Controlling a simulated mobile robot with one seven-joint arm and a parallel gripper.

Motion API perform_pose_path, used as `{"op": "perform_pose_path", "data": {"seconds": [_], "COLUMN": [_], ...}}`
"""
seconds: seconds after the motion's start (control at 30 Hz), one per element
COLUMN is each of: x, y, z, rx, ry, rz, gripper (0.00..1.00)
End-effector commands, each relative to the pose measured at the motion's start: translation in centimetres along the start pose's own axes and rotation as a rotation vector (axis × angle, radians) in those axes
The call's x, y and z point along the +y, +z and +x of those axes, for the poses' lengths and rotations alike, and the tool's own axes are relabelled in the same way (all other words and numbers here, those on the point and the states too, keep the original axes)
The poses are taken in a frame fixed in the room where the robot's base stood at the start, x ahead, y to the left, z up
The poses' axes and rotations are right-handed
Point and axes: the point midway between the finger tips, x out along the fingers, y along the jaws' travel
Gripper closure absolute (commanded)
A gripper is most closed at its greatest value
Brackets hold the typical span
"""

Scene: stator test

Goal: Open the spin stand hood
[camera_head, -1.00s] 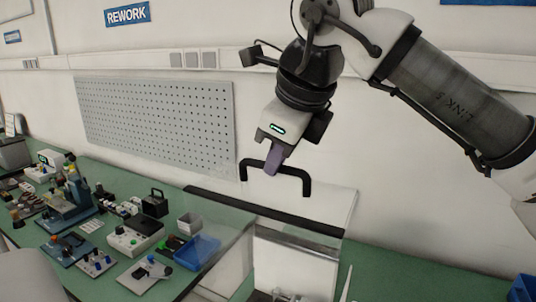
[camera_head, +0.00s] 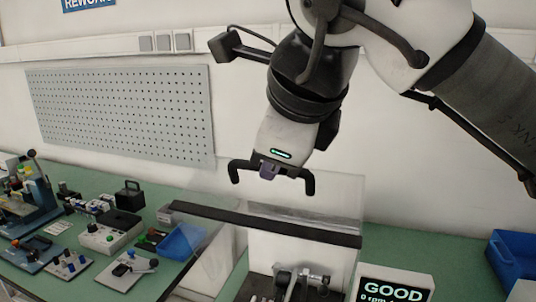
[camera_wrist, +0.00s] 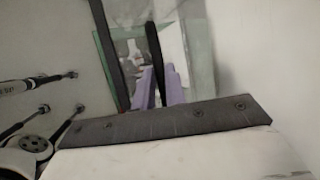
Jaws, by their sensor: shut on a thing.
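The spin stand hood is a clear box with a dark edge strip (camera_head: 265,224), raised and tilted in the head view. Its black handle (camera_head: 307,182) stands at the top. In the wrist view the purple fingers (camera_wrist: 158,88) lie on both sides of the black handle bar (camera_wrist: 154,60). Below the hood, the stand's metal fixture (camera_head: 300,283) shows, cut off by the bottom edge.
A display reading GOOD and 0 rpm (camera_head: 393,290) stands to the right of the stand. Blue bins lie at the left (camera_head: 182,241) and far right (camera_head: 512,257). Several devices crowd the left bench. A pegboard (camera_head: 125,115) hangs on the wall behind.

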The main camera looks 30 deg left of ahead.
Motion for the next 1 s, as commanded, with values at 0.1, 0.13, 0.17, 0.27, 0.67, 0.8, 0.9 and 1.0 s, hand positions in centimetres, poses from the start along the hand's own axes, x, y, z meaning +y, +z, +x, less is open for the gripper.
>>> {"op": "perform_pose_path", "data": {"seconds": [0.1, 0.13, 0.17, 0.27, 0.67, 0.8, 0.9, 1.0], "x": [0.3, 0.3, 0.3, 0.3, 0.2, 0.2, 0.2, 0.2], "y": [0.0, 0.0, 0.0, 0.1, 0.0, 0.0, 0.0, 0.0], "z": [0.1, 0.1, 0.1, 0.0, 0.0, 0.0, -0.2, -1.2], "rx": [-0.003, -0.003, -0.003, -0.004, -0.004, -0.004, -0.004, -0.003], "ry": [-0.014, -0.015, -0.015, -0.015, -0.014, -0.014, -0.015, -0.017], "rz": [-0.006, -0.007, -0.007, -0.007, -0.006, -0.006, -0.006, -0.004], "gripper": [1.0, 1.0, 1.0, 1.0, 0.66, 0.66, 0.66, 0.66]}}
